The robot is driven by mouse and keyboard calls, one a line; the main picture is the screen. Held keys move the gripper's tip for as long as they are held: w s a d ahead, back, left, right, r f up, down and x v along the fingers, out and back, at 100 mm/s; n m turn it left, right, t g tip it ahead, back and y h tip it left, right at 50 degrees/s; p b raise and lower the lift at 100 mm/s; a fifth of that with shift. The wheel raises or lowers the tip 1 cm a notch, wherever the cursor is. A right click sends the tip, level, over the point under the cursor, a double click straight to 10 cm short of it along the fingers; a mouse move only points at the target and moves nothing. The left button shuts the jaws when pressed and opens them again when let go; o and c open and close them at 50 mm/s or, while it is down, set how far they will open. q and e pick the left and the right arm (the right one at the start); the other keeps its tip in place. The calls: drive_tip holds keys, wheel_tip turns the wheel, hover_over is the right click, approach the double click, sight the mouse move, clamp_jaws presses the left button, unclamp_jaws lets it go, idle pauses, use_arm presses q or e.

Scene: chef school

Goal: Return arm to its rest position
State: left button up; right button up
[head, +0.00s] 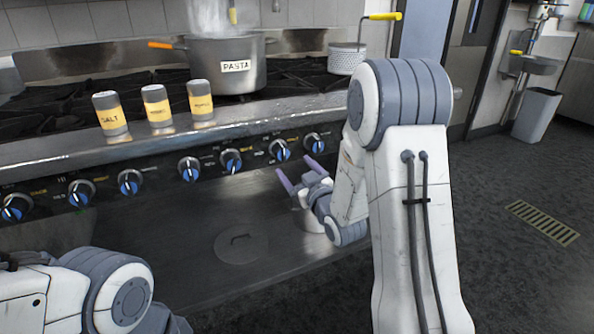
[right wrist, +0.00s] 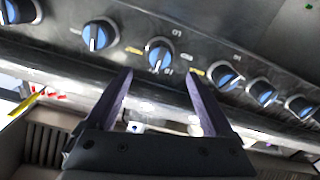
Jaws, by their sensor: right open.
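My right gripper (head: 298,180) is open and empty in front of the stove's knob panel, its two purple fingers pointing up and left toward the knobs. The gripper also shows in the right wrist view (right wrist: 158,95), with a blue knob (right wrist: 159,56) beyond and between the fingertips. No contact with a knob is visible. My right arm (head: 412,200) rises bent at the right of the head view. Part of my left arm (head: 100,290) shows at the lower left. Its gripper is out of view.
The stove's knob panel (head: 150,180) carries several blue knobs. Salt (head: 110,112) and two other shakers stand on its front ledge. A steaming pasta pot (head: 225,68) and a metal basket (head: 346,58) are behind. The floor (head: 510,190) at right is mostly clear, with a grey bin (head: 536,115).

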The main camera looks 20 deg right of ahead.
drive_tip(key=shift+s, duration=0.55)
drive_tip(key=s+a+f+n+g+y, duration=0.1)
drive_tip(key=s+a+f+g, duration=0.25)
drive_tip(key=a, duration=0.45)
drive_tip(key=s+a+f+n+g+y, duration=0.1)
drive_tip(key=s+a+f+g, duration=0.1)
drive_tip(key=s+a+g, duration=0.45)
drive_tip(key=s+a+n+g+h, duration=0.1)
drive_tip(key=s+a+g, duration=0.25)
drive_tip(key=s, duration=0.95)
drive_tip(key=s+a+n+g, duration=0.1)
drive_tip(key=s+a+g, duration=0.3)
drive_tip(key=s, duration=0.9)
wheel_tip(320, 180, up, 28)
drive_tip(key=d+p, duration=0.1)
drive_tip(key=p, duration=2.7)
drive_tip(key=shift+w+r+h+p, duration=0.25)
drive_tip(key=shift+w+h+p, duration=0.05)
drive_tip(key=shift+p, duration=0.05)
drive_tip(key=shift+g, duration=0.25)
